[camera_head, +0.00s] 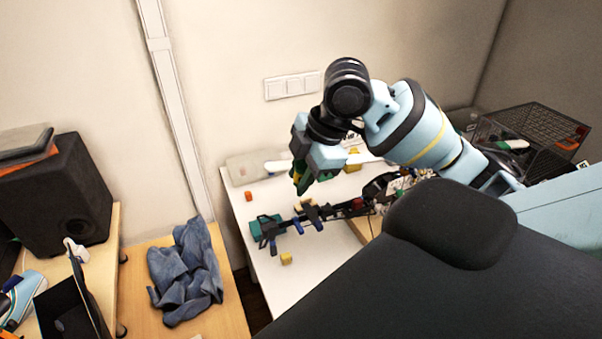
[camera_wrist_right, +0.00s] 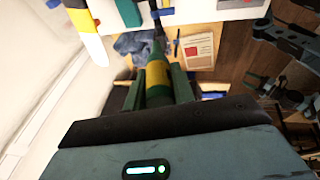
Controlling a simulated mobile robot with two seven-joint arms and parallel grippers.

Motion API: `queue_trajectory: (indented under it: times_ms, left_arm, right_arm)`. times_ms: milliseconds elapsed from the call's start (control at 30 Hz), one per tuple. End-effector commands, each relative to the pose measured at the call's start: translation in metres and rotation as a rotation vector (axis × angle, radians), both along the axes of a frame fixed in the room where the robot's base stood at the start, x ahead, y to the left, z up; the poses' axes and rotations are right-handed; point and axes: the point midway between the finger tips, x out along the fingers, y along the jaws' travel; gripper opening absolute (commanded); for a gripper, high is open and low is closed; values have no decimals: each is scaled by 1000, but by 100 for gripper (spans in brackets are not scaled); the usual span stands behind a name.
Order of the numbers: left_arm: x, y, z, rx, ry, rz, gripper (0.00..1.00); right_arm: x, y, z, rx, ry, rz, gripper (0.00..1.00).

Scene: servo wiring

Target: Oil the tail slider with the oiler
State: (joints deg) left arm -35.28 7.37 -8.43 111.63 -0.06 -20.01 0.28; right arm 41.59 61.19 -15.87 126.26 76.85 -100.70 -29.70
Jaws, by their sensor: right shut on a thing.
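My right gripper (camera_head: 308,170) hangs above the white table and is shut on the oiler, a slim green tool with a yellow band. In the right wrist view, the oiler (camera_wrist_right: 158,76) sits between the fingers of the gripper (camera_wrist_right: 160,88) and its narrow end points away from the palm. A dark jointed assembly with blue parts (camera_head: 318,215) lies on the table below the gripper, with a teal block (camera_head: 264,229) at its left end. I cannot tell which part is the tail slider. The oiler is apart from the assembly. My left gripper is not in view.
A wire basket (camera_head: 530,132) stands at the back right. A blue cloth (camera_head: 187,272) lies on a wooden surface at left, near a black speaker (camera_head: 62,195).

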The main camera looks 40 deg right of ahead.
Motion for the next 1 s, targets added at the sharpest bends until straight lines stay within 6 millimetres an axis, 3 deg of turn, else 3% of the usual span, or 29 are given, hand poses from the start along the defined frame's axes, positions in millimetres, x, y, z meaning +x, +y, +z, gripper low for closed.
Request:
queue_trajectory:
  times_ms: [267, 1000]
  left_arm:
    - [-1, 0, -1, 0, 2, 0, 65]
    - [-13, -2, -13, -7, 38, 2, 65]
  right_arm:
    - [1, 0, -5, 3, 2, -1, 1]
    - [16, -5, -65, 3, 1, -1, 1]
